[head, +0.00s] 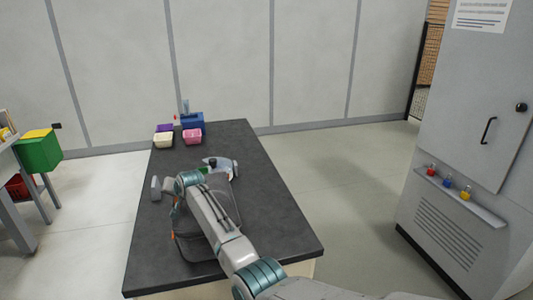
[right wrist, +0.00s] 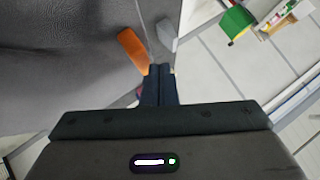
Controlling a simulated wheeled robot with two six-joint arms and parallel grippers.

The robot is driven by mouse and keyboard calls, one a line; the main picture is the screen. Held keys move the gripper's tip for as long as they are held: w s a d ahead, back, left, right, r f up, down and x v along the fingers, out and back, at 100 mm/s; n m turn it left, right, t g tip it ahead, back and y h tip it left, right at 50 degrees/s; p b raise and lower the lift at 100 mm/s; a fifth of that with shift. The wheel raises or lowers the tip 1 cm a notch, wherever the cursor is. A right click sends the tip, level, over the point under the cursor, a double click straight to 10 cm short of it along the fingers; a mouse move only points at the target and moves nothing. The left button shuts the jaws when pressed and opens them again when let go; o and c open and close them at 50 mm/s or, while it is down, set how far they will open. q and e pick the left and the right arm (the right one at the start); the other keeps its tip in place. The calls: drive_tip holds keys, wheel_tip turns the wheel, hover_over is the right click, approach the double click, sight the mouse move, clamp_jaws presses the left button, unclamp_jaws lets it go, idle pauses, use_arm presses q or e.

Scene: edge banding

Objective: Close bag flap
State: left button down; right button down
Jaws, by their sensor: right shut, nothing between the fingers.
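The bag (head: 192,247) is a dark grey shape on the dark table, largely covered by my right arm in the head view. Its grey fabric (right wrist: 65,60) fills the left of the right wrist view, with an orange tab (right wrist: 132,46) at its edge. My right gripper (right wrist: 158,70) is shut and empty, its tips just below and beside the orange tab. I cannot tell whether they touch the bag. Whether the flap is open is hidden. My left gripper is not in view.
On the table (head: 265,225), a small grey object (head: 155,188) stands at the left edge, and a grey-and-black item (head: 219,163) lies beyond my arm. Blue (head: 193,121), pink (head: 192,137) and cream (head: 163,140) containers stand at the far end. The table's right side is clear.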

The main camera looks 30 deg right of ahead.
drive_tip(key=shift+s+a+f, duration=0.1)
drive_tip(key=shift+f, duration=0.25)
drive_tip(key=shift+r, duration=0.1)
